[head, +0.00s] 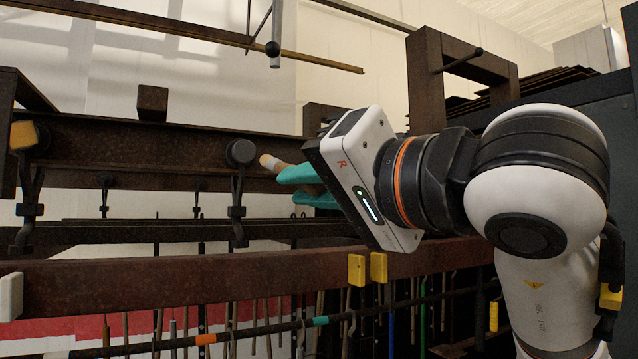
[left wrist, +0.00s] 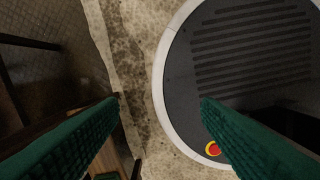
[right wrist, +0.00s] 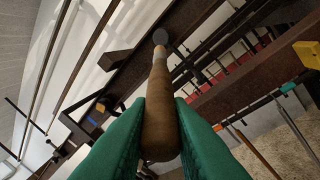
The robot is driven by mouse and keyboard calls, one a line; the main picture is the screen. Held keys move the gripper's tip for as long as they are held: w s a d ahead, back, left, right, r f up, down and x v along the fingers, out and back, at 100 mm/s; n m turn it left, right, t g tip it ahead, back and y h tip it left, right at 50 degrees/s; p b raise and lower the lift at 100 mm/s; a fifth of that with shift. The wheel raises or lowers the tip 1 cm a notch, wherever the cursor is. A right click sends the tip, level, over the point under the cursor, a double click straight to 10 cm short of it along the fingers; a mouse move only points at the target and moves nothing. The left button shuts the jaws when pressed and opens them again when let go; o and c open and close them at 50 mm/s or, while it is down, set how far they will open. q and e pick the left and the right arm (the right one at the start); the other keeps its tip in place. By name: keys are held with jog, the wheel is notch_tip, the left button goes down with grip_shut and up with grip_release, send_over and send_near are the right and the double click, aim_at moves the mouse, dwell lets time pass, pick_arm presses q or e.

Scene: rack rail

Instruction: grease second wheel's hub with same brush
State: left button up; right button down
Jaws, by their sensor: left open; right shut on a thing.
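My right gripper (head: 292,184) is shut on a wooden-handled brush, with teal fingers around the handle. In the right wrist view the brush (right wrist: 158,105) points away from the fingers. Its far end overlaps a dark round shape (right wrist: 160,36); I cannot tell whether this is bristles or the wheel. In the head view the pale brush end (head: 268,161) is just right of a black wheel (head: 241,152) on the rusty rail (head: 110,143). Contact is unclear. Another wheel (head: 24,135), with a yellow-orange face, is at the far left. My left gripper (left wrist: 158,103) is open and empty.
A rusty lower beam (head: 200,280) crosses in front, carrying yellow blocks (head: 357,269). Many rods hang below it. A bracket frame (head: 424,80) stands at upper right.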

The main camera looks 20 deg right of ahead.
aim_at(275, 171)
jog(key=w, duration=0.2)
jog(key=w+r+p, duration=0.1)
jog(key=w, duration=0.1)
jog(key=shift+w+a+r, duration=0.1)
jog(key=shift+w+r, duration=0.05)
jog(key=shift+w, duration=0.1)
jog(key=w+p, duration=0.1)
jog(key=w+r+p, duration=0.1)
jog(key=w, duration=0.1)
jog(key=shift+w+a, duration=0.1)
jog(key=shift+w, duration=0.2)
pick_arm(q)
jog(key=shift+w+a+r, duration=0.15)
jog(key=shift+w+r, duration=0.5)
jog(key=shift+r, duration=0.3)
jog(key=shift+w+a+r, duration=0.1)
jog(key=shift+w+r, duration=0.55)
jog(key=shift+r, duration=0.25)
pick_arm(e)
jog(key=shift+w+r, duration=0.15)
jog(key=shift+w, duration=0.4)
pick_arm(q)
jog(key=shift+w, duration=0.1)
pick_arm(e)
jog(key=shift+r, duration=0.1)
